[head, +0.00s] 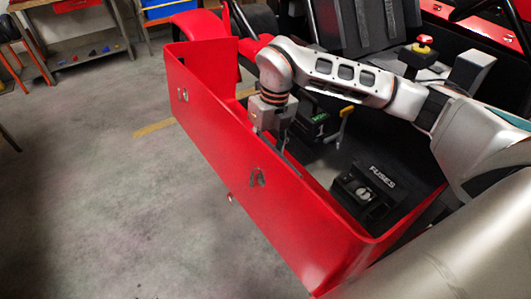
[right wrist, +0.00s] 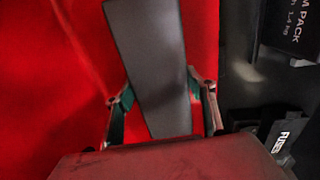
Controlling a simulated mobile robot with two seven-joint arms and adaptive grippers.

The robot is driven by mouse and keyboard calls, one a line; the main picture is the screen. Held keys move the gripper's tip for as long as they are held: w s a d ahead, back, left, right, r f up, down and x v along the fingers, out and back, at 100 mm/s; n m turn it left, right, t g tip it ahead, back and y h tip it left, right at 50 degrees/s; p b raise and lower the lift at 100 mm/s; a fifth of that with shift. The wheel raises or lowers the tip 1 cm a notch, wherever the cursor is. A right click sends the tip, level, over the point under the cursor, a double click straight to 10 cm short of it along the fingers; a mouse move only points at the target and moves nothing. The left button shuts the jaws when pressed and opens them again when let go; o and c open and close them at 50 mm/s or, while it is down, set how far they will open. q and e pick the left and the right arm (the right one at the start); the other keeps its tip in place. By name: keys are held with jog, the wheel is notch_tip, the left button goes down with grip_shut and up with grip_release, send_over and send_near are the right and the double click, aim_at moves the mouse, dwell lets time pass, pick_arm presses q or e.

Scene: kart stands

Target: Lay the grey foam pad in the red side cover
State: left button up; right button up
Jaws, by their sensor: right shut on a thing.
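The red side cover (head: 222,145) runs along the side of the kart as a long open tray with a raised outer wall. My right gripper (head: 282,140) is down just inside that wall. In the right wrist view its fingers (right wrist: 160,98) are shut on the grey foam pad (right wrist: 150,50), one on each long edge. The pad is a flat strip that points away from the gripper, with the red cover (right wrist: 50,80) behind it. I cannot tell whether the pad touches the cover. In the head view the pad is mostly hidden. My left gripper is not in view.
A black box marked FUSES (head: 368,190) sits inside, near the front end of the cover. A black pack with a green label (head: 313,128) and a yellow lever (head: 344,122) stand beside the gripper. A red stop button (head: 423,42) rises behind my arm.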

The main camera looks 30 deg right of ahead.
jog(key=o, duration=1.1)
jog(key=r, duration=0.4)
jog(key=d+r, duration=0.1)
jog(key=r, duration=0.7)
jog(key=shift+w+d, duration=0.1)
jog(key=shift+d, duration=0.25)
jog(key=shift+w, duration=0.1)
